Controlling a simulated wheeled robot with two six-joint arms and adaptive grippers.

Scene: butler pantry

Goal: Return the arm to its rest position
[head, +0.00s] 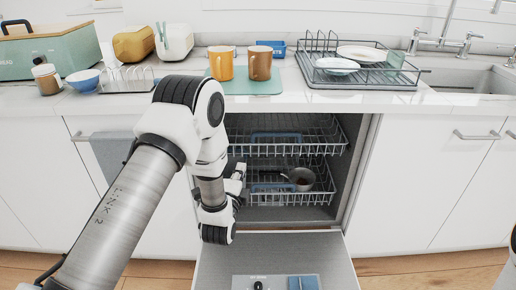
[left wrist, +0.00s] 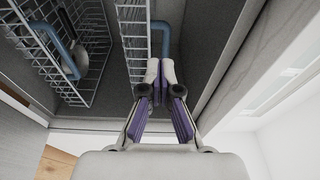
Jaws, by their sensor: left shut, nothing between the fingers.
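My left arm (head: 205,130) comes in from the left and bends down in front of the open dishwasher. My left gripper (head: 239,177) is at the left side of the dishwasher opening, partly hidden by its own wrist. In the left wrist view the gripper's fingers (left wrist: 161,78) are together with nothing between them, near the wire racks and a blue rack handle (left wrist: 160,35); I cannot tell if they touch. My right gripper is not in view.
The upper rack (head: 310,135) and lower rack (head: 315,190) sit inside the dishwasher; a dark pan (head: 301,179) is in the lower one. The dishwasher door (head: 335,262) lies open. Above, the counter holds two mugs (head: 260,63) and a dish rack (head: 400,78) with plates.

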